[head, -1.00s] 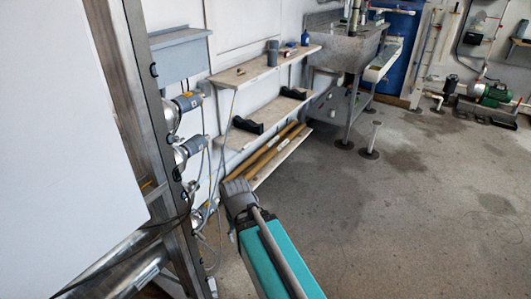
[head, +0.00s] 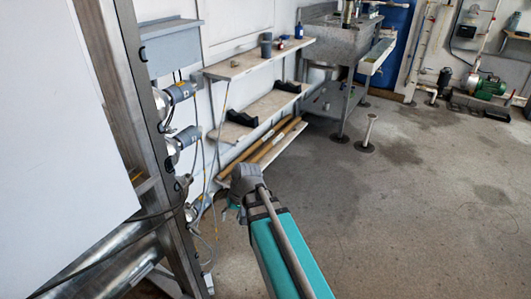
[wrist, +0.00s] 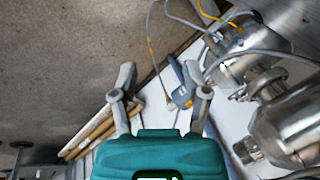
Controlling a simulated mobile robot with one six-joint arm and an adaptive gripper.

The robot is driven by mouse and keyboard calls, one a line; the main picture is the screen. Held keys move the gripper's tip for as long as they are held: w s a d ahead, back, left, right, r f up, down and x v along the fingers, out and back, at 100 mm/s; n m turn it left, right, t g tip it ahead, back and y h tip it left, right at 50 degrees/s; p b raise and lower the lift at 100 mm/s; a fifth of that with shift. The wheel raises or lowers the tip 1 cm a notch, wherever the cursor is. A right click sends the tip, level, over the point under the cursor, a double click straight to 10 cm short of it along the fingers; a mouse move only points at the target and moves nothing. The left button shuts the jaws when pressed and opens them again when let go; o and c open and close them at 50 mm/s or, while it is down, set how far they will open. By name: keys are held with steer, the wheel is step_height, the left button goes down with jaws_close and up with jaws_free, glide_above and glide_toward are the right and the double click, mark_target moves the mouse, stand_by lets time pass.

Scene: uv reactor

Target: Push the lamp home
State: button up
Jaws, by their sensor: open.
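Several stainless reactor ends with grey caps stick out along a steel frame in the head view: an upper cap (head: 182,92), a middle cap (head: 187,137) and a lower end (head: 192,211). I cannot tell which one holds the lamp; no bare lamp tube shows. In the wrist view a blue-grey cap (wrist: 181,97) with a cable shows just left of the right finger, beyond the fingertips, and seems not to be between them. My gripper (wrist: 161,88) is open and empty, with fingers spread. In the head view its fingers are mostly hidden behind my wrist, right of the lower end.
Metal housings (wrist: 295,125) and loose cables crowd the right of the wrist view. Wall shelves (head: 262,59) hold small items, black holders and long brown rods (head: 270,146). A sink (head: 335,38) stands behind.

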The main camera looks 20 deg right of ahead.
steer(key=w+d+m+t+y+b, duration=0.2)
steer(key=w+t+y+b, duration=0.1)
steer(key=w, duration=0.5)
steer(key=m+t+y+b, duration=0.3)
steer(key=m+t+b, duration=0.45)
steer(key=t, duration=0.35)
glide_toward(241, 138)
steer(key=s+d, duration=0.1)
steer(key=d, duration=0.1)
steer(key=shift+s+d+f+m, duration=0.25)
steer(key=shift+s+f+m, duration=0.05)
steer(key=shift+f+m, duration=0.05)
steer(key=shift+w+a, duration=0.1)
steer(key=shift+x, duration=6.4)
steer(key=shift+a, duration=0.2)
jaws_close()
